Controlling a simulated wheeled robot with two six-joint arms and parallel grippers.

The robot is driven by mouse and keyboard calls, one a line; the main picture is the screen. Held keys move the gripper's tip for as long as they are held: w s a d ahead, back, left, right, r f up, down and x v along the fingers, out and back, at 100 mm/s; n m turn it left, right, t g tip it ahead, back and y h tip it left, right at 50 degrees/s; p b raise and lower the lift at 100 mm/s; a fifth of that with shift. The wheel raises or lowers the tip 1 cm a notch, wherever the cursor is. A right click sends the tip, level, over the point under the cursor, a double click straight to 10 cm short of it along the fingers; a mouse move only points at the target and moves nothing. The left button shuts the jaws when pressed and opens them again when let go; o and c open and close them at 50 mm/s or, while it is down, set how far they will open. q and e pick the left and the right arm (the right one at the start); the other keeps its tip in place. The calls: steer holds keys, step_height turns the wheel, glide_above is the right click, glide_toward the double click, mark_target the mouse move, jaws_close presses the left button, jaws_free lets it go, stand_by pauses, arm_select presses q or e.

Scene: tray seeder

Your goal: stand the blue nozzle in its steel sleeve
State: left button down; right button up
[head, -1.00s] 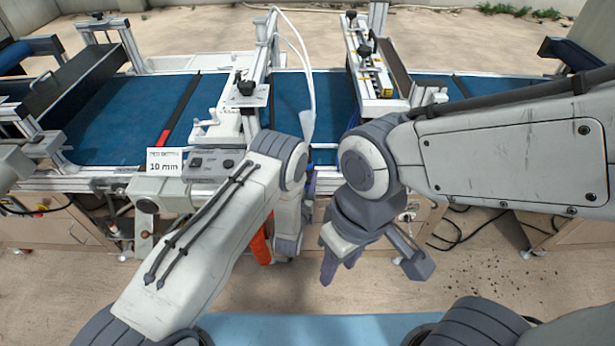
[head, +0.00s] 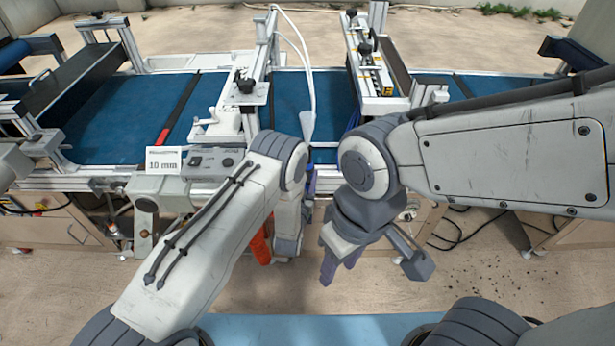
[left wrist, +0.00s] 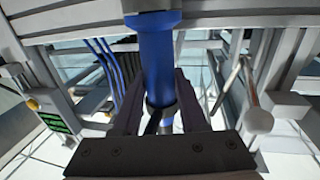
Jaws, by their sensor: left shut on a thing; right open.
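The blue nozzle (left wrist: 157,65) is a smooth blue cylinder in the left wrist view, standing between my left gripper's fingers. My left gripper (left wrist: 160,108) is shut on the nozzle. In the head view my left gripper (head: 310,182) is mostly hidden behind its own wrist, by the front edge of the machine. My right gripper (head: 372,268) is open and empty, lower down, in front of the machine. I cannot make out the steel sleeve in either view.
A blue conveyor belt (head: 110,118) crosses behind the arms, with metal frames over it. A white cone (head: 307,124) on tubes hangs close to my left gripper. A "10 mm" card (head: 163,160) stands by a grey control box (head: 212,163). Blue tubes (left wrist: 108,68) run beside the nozzle.

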arm_select(q)
steer(key=shift+c, duration=1.8)
jaws_free()
steer(key=shift+f, duration=0.1)
